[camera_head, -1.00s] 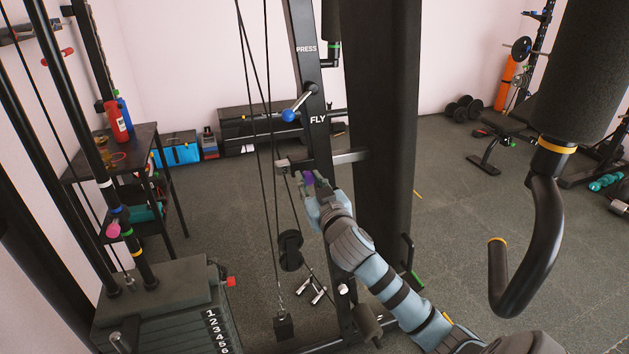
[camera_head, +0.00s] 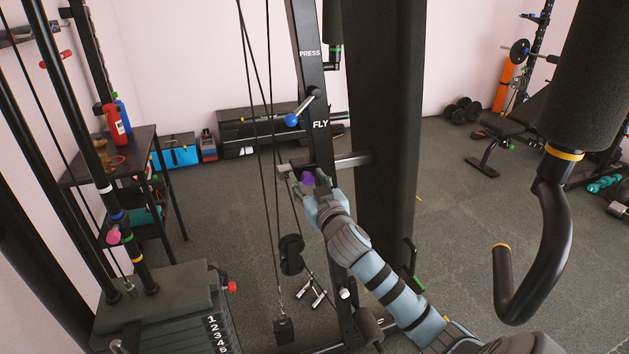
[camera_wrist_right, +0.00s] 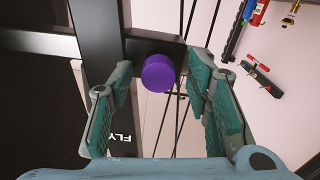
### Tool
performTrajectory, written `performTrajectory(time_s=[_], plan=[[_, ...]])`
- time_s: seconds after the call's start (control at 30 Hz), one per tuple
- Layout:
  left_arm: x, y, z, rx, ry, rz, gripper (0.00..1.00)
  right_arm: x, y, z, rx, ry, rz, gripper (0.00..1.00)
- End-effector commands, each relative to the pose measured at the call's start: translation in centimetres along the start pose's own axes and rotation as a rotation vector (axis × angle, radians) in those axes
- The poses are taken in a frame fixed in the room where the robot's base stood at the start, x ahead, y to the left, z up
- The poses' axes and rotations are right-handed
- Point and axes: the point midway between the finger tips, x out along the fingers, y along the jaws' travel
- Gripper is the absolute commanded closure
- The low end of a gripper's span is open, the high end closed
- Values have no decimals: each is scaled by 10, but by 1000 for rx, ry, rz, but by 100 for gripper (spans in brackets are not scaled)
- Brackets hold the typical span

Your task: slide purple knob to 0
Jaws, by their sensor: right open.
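The purple knob (camera_head: 307,179) sits on a dark bracket at the machine's black upright (camera_head: 317,140), below the "FLY" label. In the right wrist view the round purple knob (camera_wrist_right: 158,73) lies between and beyond the fingers of my right gripper (camera_wrist_right: 163,100), which are spread to either side with gaps. My right gripper (camera_head: 303,186) is open at the knob in the head view, its fingers partly covering it. No "0" mark shows near the knob. My left gripper is not in view.
A lever with a blue ball (camera_head: 292,120) stands out above the knob. Cables and a pulley (camera_head: 291,254) hang left of the upright. A thick dark column (camera_head: 382,130) stands just right. The weight stack (camera_head: 165,310) is at lower left.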

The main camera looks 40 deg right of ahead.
Motion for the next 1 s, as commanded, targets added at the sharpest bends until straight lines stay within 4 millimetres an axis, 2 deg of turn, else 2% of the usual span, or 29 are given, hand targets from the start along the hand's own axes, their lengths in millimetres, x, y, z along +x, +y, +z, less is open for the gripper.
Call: performTrajectory(time_s=[0.07,0.3,0.4,1.0], plan=[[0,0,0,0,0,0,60,-7,0,1,-3,0,-2,55],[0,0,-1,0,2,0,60,-58,0,1,-2,-1,-4,55],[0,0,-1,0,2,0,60,-72,1,1,-2,0,-3,55],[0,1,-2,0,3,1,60,-75,1,4,-1,-8,-1,55]])
